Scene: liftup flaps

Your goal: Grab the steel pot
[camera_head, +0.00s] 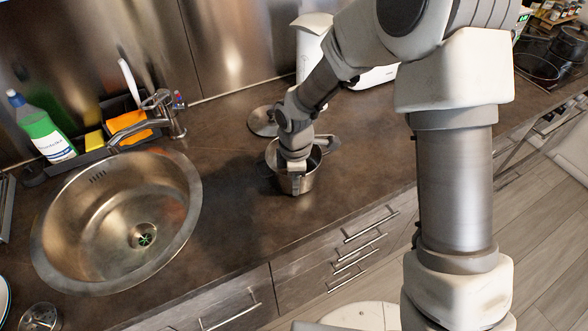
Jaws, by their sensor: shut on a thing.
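The steel pot (299,184) stands on the brown countertop, right of the sink and close to the counter's front edge. It looks upright, and a handle shows on its right side. My gripper (292,164) is over the pot, pointing down, and is shut on it. The fingertips and the exact contact are hidden by my wrist and the pot. A round metal lid (263,122) lies on the counter just behind the pot.
A round steel sink (60,225) is at the left, with a faucet (165,112) behind it. White appliances (312,42) are at the back. Drawers with bar handles (355,260) are below the counter edge.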

